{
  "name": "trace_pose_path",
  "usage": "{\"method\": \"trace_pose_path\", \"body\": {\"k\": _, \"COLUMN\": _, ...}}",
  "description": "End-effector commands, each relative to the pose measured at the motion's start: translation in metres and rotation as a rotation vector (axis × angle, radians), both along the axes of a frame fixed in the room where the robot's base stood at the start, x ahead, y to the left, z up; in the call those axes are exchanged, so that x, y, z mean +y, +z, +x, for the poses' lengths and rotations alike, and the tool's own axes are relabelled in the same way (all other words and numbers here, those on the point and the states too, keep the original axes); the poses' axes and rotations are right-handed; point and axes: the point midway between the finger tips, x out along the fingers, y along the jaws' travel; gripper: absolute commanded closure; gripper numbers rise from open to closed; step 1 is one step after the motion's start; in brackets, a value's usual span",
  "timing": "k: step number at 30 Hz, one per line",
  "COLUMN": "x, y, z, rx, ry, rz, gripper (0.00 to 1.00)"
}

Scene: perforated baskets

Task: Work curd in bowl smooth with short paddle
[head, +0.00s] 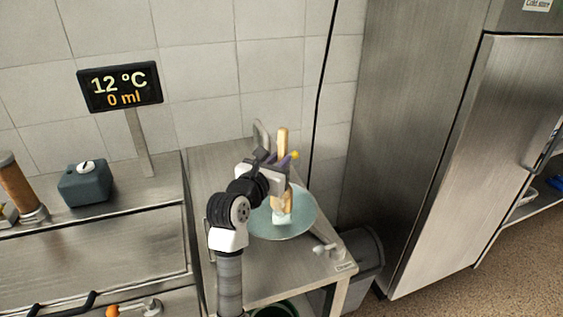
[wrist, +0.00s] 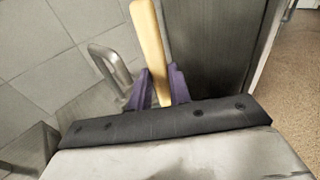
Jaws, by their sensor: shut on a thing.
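A short wooden paddle (head: 282,143) stands nearly upright, and its handle (wrist: 150,42) shows in the wrist view. My gripper (head: 281,170) is shut on the handle, with a purple finger (wrist: 139,92) on its left and another on its right. A wide pale bluish bowl (head: 301,222) sits on a steel table below the gripper. The paddle's lower end is over or in the bowl, beside a small white patch (head: 281,219) that looks like curd. I cannot tell whether the paddle touches the bowl's bottom. My arm hides the bowl's left part.
A display (head: 119,86) reads 12 °C and 0 ml. A dark green box (head: 85,185) stands on the left counter. A steel cold store (head: 480,150) stands right; a grey bin (head: 366,255) is beside the table.

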Motion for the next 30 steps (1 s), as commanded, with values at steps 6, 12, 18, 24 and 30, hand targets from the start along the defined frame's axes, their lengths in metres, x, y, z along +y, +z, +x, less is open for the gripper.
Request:
{"method": "trace_pose_path", "body": {"k": 6, "x": -0.001, "y": 0.001, "z": -0.001, "rx": -0.001, "ry": 0.002, "rz": 0.001, "gripper": 1.0}}
{"method": "trace_pose_path", "body": {"k": 12, "x": -0.008, "y": 0.002, "z": -0.005, "rx": -0.001, "ry": 0.001, "rz": 0.0, "gripper": 1.0}}
{"method": "trace_pose_path", "body": {"k": 18, "x": -0.011, "y": 0.001, "z": -0.006, "rx": -0.003, "ry": 0.002, "rz": 0.001, "gripper": 1.0}}
{"method": "trace_pose_path", "body": {"k": 24, "x": -0.005, "y": 0.0, "z": -0.003, "rx": -0.002, "ry": 0.003, "rz": 0.0, "gripper": 1.0}}
{"method": "trace_pose_path", "body": {"k": 30, "x": 0.002, "y": -0.001, "z": 0.001, "rx": -0.003, "ry": 0.002, "rz": 0.002, "gripper": 1.0}}
